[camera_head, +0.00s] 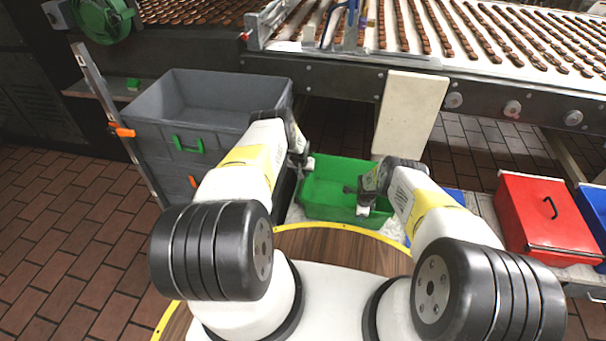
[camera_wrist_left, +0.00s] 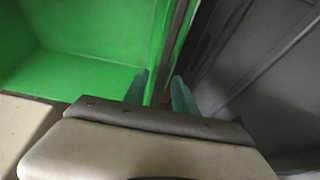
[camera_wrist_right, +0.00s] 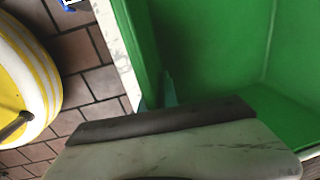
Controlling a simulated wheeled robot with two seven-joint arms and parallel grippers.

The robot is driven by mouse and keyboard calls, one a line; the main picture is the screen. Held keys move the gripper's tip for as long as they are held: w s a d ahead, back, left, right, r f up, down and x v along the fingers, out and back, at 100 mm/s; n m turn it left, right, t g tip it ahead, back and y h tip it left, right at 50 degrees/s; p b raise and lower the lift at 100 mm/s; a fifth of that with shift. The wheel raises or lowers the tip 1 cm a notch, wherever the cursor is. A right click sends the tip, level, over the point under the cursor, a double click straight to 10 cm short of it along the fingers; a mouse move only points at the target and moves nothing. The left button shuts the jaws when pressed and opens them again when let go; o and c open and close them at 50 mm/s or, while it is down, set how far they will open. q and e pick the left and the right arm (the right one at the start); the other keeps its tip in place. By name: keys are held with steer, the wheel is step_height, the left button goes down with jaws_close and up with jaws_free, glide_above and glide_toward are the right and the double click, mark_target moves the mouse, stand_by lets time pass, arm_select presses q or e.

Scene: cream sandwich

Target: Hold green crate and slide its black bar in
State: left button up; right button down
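The green crate (camera_head: 335,170) stands open and looks empty, just beyond the round wooden top in the head view. My left gripper (camera_head: 302,163) is at its left side. In the left wrist view its two fingers (camera_wrist_left: 160,92) straddle the crate's green wall, one inside and one outside; whether they press on it is unclear. My right gripper (camera_head: 361,203) is at the crate's front right part. In the right wrist view its fingers (camera_wrist_right: 156,98) sit closely either side of a green wall (camera_wrist_right: 141,50).
A grey crate (camera_head: 205,90) with green and orange handles stands left of the green crate. A red box (camera_head: 545,218) and a blue one (camera_head: 592,205) are at the right. A conveyor with rows of brown pieces (camera_head: 470,35) runs behind, with a pale panel (camera_head: 410,115) below.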

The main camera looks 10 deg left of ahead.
arm_select(q)
steer(key=shift+w+f, duration=0.1)
steer(key=shift+f, duration=0.15)
steer(key=shift+c, duration=0.2)
jaws_close()
stand_by(1.1)
steer(key=shift+d, duration=0.1)
